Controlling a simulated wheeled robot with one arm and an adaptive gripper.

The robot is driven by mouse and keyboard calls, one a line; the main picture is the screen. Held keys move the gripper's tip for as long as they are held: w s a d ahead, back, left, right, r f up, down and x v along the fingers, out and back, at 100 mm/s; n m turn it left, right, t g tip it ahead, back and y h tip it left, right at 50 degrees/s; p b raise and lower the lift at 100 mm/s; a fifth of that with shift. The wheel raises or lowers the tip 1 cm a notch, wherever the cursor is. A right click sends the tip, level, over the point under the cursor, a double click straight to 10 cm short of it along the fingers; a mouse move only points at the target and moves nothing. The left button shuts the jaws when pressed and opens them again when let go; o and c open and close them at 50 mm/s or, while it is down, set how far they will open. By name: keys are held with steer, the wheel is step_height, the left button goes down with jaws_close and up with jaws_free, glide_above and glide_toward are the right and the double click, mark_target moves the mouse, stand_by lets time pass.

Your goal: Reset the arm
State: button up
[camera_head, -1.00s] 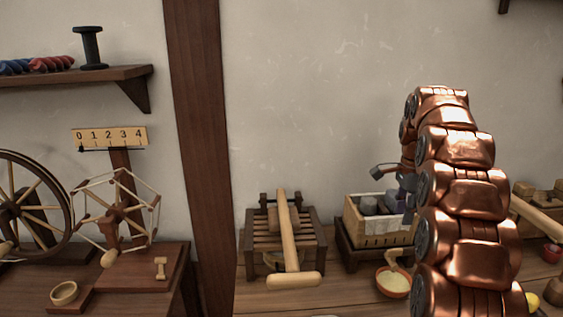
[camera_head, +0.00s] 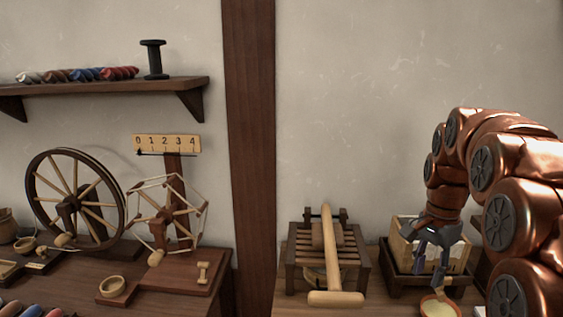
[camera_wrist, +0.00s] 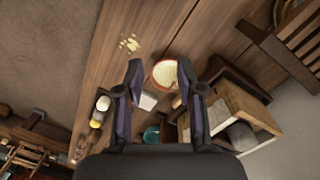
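My copper-coloured arm rises at the right of the head view and bends over, with my gripper (camera_head: 432,268) hanging downward in front of a pale wooden box (camera_head: 402,250). In the wrist view my gripper (camera_wrist: 160,68) is open, its two dark fingers apart with nothing held between them. A bowl of pale meal (camera_wrist: 164,76) lies beyond the fingertips, and it also shows in the head view (camera_head: 438,307), cut by the lower edge.
A slatted wooden stand (camera_head: 362,262) with a mallet-like tool (camera_head: 330,250) is left of the box. A dark post (camera_head: 250,150) divides the wall. A spinning wheel (camera_head: 75,200) and yarn winder (camera_head: 165,215) stand at left, under a shelf (camera_head: 110,86).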

steer(key=s+a+f+n+g, duration=0.1)
steer(key=s+a+f+n, duration=0.3)
steer(key=s, duration=0.6)
steer(key=s+a+f+n, duration=0.3)
steer(key=s+a+n, duration=0.1)
steer(key=s, duration=0.6)
steer(key=s+a+f+n+g, duration=0.1)
steer(key=s+a+f+n, duration=0.35)
steer(key=s, duration=0.55)
step_height(320, 180, up, 16)
steer(key=w+t+p, duration=0.1)
steer(key=p, duration=1.3)
steer(key=shift+r, duration=0.2)
steer(key=shift+w, duration=0.1)
